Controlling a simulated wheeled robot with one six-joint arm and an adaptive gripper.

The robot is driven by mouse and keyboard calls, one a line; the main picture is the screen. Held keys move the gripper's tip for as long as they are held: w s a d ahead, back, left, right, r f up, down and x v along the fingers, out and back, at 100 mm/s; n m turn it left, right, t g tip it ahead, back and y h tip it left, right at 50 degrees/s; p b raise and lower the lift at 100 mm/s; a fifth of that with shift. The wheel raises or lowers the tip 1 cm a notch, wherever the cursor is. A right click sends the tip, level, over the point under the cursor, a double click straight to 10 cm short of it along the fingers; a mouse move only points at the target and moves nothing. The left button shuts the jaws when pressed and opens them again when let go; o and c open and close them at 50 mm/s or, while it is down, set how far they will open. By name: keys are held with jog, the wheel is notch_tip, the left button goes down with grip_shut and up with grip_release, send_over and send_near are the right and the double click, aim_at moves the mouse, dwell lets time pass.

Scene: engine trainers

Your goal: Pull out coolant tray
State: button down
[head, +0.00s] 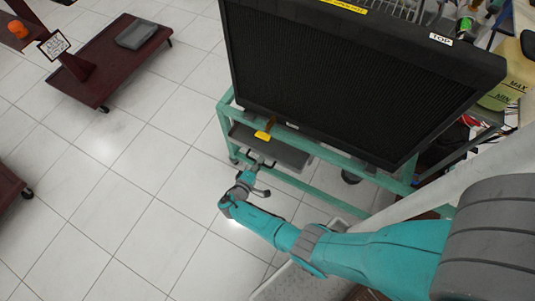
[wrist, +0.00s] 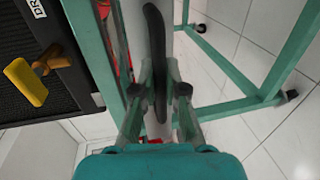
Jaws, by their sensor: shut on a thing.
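The coolant tray (head: 285,151) is a shallow grey tray under the black radiator, inside the teal stand. My gripper (head: 259,167) is at the tray's front edge, low over the floor. In the wrist view, my gripper (wrist: 159,90) has its two fingers on either side of a dark curved handle (wrist: 155,45) on the grey tray front, and is shut on it. The tray's back part is hidden under the radiator.
The radiator (head: 350,80) stands on the teal stand (head: 225,110). A yellow drain tap (head: 263,135) hangs just above the tray; it also shows in the wrist view (wrist: 28,82). A dark red wheeled stand (head: 110,60) is at upper left. Tiled floor in front is clear.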

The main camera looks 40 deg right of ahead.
jog(key=f+v, duration=0.2)
jog(key=v, duration=0.7)
jog(key=shift+s+a, duration=0.2)
jog(key=shift+a, duration=0.15)
jog(key=c, duration=1.2)
grip_release()
jog(key=v, duration=1.2)
